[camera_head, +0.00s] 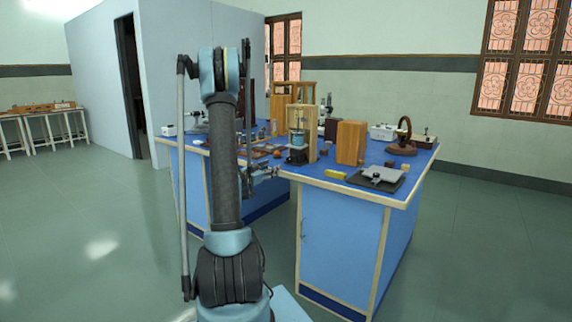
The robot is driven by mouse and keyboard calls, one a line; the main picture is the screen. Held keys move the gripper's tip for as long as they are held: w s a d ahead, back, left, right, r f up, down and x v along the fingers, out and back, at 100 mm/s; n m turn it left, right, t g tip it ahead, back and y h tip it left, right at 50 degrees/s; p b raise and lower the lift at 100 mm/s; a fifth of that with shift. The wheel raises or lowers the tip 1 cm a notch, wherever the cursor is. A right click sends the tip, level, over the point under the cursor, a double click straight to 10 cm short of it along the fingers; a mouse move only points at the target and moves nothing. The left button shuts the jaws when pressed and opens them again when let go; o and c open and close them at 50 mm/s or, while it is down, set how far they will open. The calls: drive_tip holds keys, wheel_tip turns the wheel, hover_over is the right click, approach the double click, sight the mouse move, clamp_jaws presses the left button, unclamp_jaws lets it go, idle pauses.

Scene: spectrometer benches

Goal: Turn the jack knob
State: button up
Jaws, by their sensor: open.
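A low device with a light grey top plate on a dark base (378,178), which looks like the jack, sits near the front right corner of the blue bench (345,185). A small pale part on its near side (376,181) may be the knob, but it is too small to tell. My gripper (268,172) is open, partly behind my own arm, near the left edge of the right-hand bench part. It is well to the left of the jack and apart from it. Its fingertips are small and hard to make out.
A yellow block (335,174) lies left of the jack. A wooden box (351,143), a wooden frame (303,135) and a brown wheel-like stand (404,138) stand behind it. The floor (470,240) right of the bench is clear. A table with items (40,110) stands far left.

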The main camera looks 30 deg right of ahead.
sight(289, 160)
drive_tip(key=x, duration=1.3)
drive_tip(key=shift+w+d, duration=0.2)
drive_tip(key=shift+d, duration=0.15)
drive_tip(key=shift+c, duration=0.5)
drive_tip(key=c, duration=1)
